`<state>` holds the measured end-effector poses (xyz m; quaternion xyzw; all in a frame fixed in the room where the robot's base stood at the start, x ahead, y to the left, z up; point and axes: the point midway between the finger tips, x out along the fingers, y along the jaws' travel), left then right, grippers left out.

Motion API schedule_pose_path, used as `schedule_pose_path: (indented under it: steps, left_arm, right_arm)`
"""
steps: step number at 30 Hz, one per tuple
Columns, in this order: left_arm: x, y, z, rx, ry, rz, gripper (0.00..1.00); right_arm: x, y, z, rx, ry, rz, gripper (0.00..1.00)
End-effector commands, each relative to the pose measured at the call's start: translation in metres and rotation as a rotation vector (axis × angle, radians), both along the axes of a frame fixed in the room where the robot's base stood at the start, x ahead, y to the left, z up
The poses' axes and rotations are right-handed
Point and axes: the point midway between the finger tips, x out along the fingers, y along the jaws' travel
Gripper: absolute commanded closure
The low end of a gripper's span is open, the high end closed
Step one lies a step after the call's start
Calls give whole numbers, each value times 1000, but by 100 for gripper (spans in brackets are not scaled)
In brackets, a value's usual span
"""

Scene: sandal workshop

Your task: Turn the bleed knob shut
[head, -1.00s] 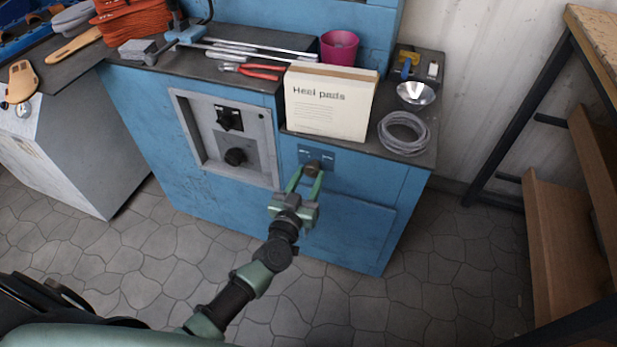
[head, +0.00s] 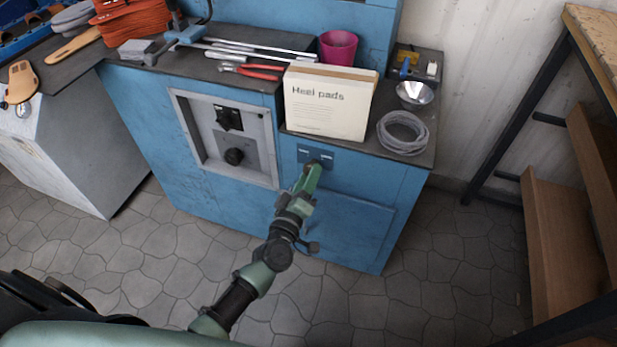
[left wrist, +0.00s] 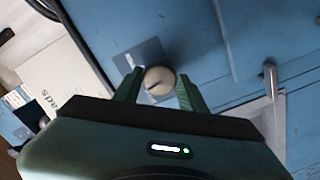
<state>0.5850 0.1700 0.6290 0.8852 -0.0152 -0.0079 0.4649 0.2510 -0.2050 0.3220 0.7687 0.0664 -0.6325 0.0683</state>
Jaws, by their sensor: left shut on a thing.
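The bleed knob (left wrist: 159,80) is a round, pale knob with a dark line on its face, on a small blue plate (left wrist: 150,52) on the front of the blue cabinet. In the head view the plate (head: 327,160) sits just below the heel pads box, and the knob is mostly hidden by my gripper. My left gripper (head: 312,170) is shut on the knob, with one green finger on either side of it in the left wrist view. In the head view the gripper is seen nearly edge-on. My right gripper is not in view.
The heel pads box (head: 328,105) stands on the worktop edge above the knob. A grey panel (head: 263,155) with two black knobs is to the left. A wire coil (head: 404,133) and metal bowl (head: 415,94) lie to the right. Wooden shelving (head: 560,230) stands far right.

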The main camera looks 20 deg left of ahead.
Motion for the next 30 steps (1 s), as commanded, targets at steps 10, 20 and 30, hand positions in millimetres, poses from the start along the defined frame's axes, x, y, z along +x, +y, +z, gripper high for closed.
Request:
schedule_pose_path:
  steps: [10,20,30]
  left_arm:
    - [0,-1,0,-316,12,1,99]
    - [0,0,0,-529,19,0,99]
    - [0,0,0,-613,23,1,99]
  right_arm:
    - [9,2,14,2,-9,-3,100]
    - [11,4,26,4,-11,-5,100]
    - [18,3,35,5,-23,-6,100]
